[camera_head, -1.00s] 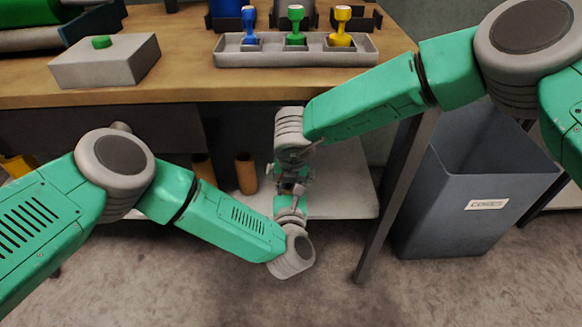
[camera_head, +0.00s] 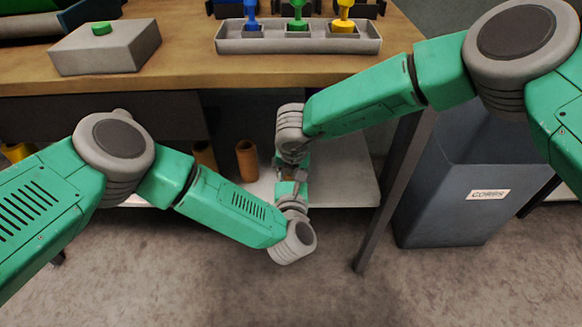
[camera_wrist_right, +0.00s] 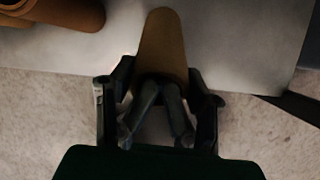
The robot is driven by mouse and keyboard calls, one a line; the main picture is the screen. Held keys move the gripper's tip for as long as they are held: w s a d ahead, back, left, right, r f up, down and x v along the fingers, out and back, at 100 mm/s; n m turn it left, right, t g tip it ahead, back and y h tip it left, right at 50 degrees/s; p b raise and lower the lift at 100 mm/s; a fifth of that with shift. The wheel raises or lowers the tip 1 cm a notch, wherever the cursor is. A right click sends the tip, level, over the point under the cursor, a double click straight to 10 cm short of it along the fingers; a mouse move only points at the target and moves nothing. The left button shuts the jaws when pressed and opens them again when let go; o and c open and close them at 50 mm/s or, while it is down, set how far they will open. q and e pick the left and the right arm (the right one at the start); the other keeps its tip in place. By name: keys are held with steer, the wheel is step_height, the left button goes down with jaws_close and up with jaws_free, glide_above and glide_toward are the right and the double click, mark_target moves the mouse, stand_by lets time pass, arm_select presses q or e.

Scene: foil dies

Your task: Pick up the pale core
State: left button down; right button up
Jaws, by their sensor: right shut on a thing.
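The pale core (camera_wrist_right: 160,45) is a tan tube. In the right wrist view it points away from my right gripper (camera_wrist_right: 158,88), over the light grey shelf (camera_head: 345,186). The fingers are shut on its near end. In the head view my right gripper (camera_head: 292,158) hangs below the table edge in front of the shelf, and I cannot make out the core clearly there. My left gripper (camera_head: 291,182) comes up from below, close under the right one. Its fingers are too hidden and small to tell.
Brown cores (camera_head: 246,160) stand on the shelf to the left, with a brown roll (camera_wrist_right: 60,12) near the held core. A grey bin (camera_head: 455,215) stands right of the table leg (camera_head: 392,195). Above, the wooden table (camera_head: 200,70) holds a stamp tray (camera_head: 300,47) and a button box (camera_head: 105,50).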

arm_select(q)
steer(key=shift+r, duration=0.35)
steer(key=s, duration=1.2)
steer(key=shift+r, duration=0.25)
